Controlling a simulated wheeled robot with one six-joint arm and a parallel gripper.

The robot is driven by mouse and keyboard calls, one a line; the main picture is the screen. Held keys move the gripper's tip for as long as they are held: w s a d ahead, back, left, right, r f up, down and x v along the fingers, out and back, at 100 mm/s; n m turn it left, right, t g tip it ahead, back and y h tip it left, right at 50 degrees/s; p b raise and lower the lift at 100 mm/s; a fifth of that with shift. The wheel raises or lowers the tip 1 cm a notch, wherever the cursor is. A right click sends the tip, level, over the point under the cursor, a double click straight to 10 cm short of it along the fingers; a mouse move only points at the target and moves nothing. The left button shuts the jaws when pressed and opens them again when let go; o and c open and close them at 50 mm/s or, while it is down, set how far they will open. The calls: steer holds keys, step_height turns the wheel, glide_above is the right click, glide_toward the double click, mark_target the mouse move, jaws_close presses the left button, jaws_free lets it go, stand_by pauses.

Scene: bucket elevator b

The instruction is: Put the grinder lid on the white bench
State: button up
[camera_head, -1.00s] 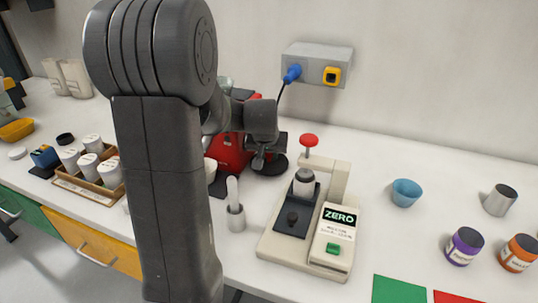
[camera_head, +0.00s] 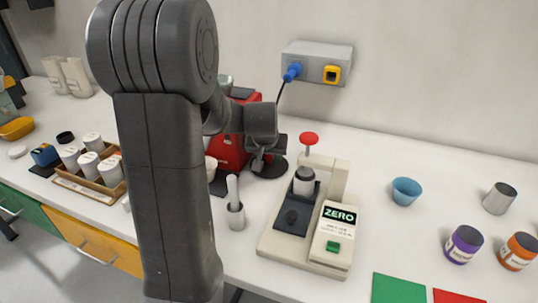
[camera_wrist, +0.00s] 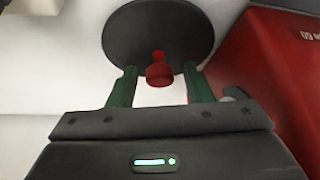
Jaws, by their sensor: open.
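The grinder lid is a black disc with a red knob (camera_wrist: 160,70). In the wrist view the disc (camera_wrist: 158,28) lies over the white bench, beside the red grinder body (camera_wrist: 268,70). My gripper (camera_wrist: 158,72) is open, with its two green fingers on either side of the red knob and white gaps between. In the head view my gripper (camera_head: 259,165) is just right of the red grinder (camera_head: 228,150), above the dark disc (camera_head: 273,168). My arm and gripper hide part of both there. The white bench (camera_head: 365,180) runs along the wall.
A cream press with a ZERO display (camera_head: 330,235) and a white mortar cup with pestle (camera_head: 236,215) stand in front. A blue cup (camera_head: 405,191), a metal cup (camera_head: 499,199) and jars stand to the right. Bench between press and blue cup is clear.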

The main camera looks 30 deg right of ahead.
steer(key=v, duration=1.2)
